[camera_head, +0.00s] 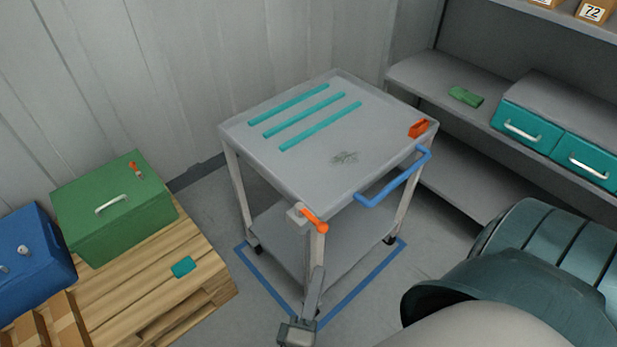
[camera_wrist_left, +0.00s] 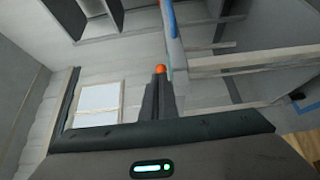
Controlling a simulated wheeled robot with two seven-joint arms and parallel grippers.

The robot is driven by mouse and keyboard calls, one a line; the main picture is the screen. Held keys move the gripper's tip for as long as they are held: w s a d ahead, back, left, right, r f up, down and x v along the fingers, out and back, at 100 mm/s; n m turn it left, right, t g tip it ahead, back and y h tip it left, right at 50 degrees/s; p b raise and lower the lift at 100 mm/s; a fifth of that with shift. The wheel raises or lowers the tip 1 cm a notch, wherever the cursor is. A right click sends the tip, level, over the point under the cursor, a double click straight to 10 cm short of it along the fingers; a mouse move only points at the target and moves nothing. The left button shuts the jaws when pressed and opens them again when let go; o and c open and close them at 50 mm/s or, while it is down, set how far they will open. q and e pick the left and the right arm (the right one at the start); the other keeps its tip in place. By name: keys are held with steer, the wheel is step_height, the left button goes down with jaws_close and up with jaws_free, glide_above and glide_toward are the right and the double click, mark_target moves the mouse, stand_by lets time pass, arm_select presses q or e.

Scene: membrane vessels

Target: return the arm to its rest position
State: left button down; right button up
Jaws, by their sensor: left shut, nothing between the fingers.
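My left gripper (camera_head: 318,270) shows low in the head view, in front of the near corner of the grey cart. Its narrow grey fingers are together, point up and hold nothing. In the left wrist view the shut fingers (camera_wrist_left: 160,98) stand in the middle, with an orange knob (camera_wrist_left: 161,69) just beyond their tips. The orange lever (camera_head: 314,221) on the cart's near corner lies above the fingertips in the head view and appears apart from them. The rest of the left arm is mostly out of frame. My right gripper is not in view.
The cart (camera_head: 300,183) carries teal strips (camera_head: 320,126) and an orange clip (camera_head: 419,128); its blue handle (camera_head: 396,180) sticks out right. A pallet (camera_head: 125,283) holds a green case (camera_head: 112,215) and a blue case (camera_head: 33,250). Shelving (camera_head: 440,75) stands right. A dark ridged shape hides the lower right.

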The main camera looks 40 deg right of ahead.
arm_select(q)
steer(key=shift+s, duration=0.3)
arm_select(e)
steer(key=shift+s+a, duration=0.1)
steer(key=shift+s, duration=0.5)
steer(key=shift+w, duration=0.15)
